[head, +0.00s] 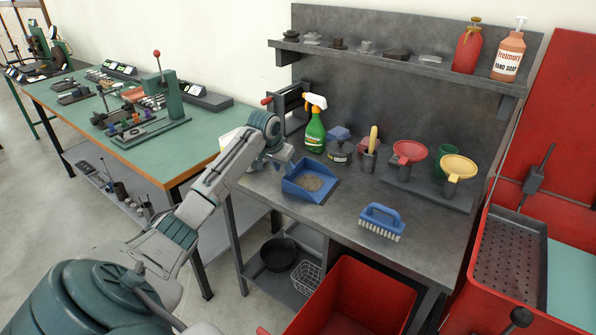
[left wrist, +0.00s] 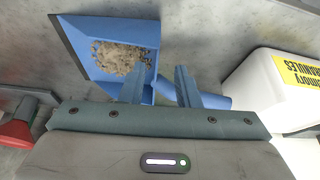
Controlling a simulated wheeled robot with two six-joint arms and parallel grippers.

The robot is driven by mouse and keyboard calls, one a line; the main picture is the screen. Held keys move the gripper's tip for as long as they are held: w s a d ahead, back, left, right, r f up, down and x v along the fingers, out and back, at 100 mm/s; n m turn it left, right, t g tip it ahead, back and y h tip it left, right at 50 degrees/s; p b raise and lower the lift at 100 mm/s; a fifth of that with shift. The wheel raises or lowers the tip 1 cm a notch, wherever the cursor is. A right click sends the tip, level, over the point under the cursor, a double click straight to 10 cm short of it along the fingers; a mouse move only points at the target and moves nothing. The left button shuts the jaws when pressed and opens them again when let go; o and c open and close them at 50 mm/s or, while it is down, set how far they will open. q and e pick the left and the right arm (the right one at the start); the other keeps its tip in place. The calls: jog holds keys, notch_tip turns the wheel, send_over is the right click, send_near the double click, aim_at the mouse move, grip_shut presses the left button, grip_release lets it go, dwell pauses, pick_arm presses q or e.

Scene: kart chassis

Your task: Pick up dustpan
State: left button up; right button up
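The blue dustpan (head: 322,189) lies on the grey workbench with a heap of grey-brown debris in its pan. It also shows in the left wrist view (left wrist: 84,37), with its handle running to the right behind my fingers. My left gripper (left wrist: 160,88) is open, its two fingers apart over the handle end of the dustpan. I cannot tell whether they touch the handle. In the head view, my left wrist hides the handle. My right gripper is in neither view.
A green spray bottle (head: 314,133) stands behind the dustpan, and a blue brush (head: 381,221) lies to its right. Cans and funnels stand further right. A white container with a yellow label (left wrist: 288,80) is close to my left gripper. Bare bench lies between dustpan and brush.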

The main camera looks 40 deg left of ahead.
aim_at(297, 169)
pick_arm(q)
jog(key=p+x, duration=0.1)
jog(key=x, duration=0.4)
jog(key=shift+w+d+r+p, duration=0.15)
jog(key=shift+w+p, duration=0.2)
jog(key=shift+p, duration=0.05)
jog(key=shift+w+f, duration=0.15)
jog(key=shift+f, duration=0.4)
grip_shut()
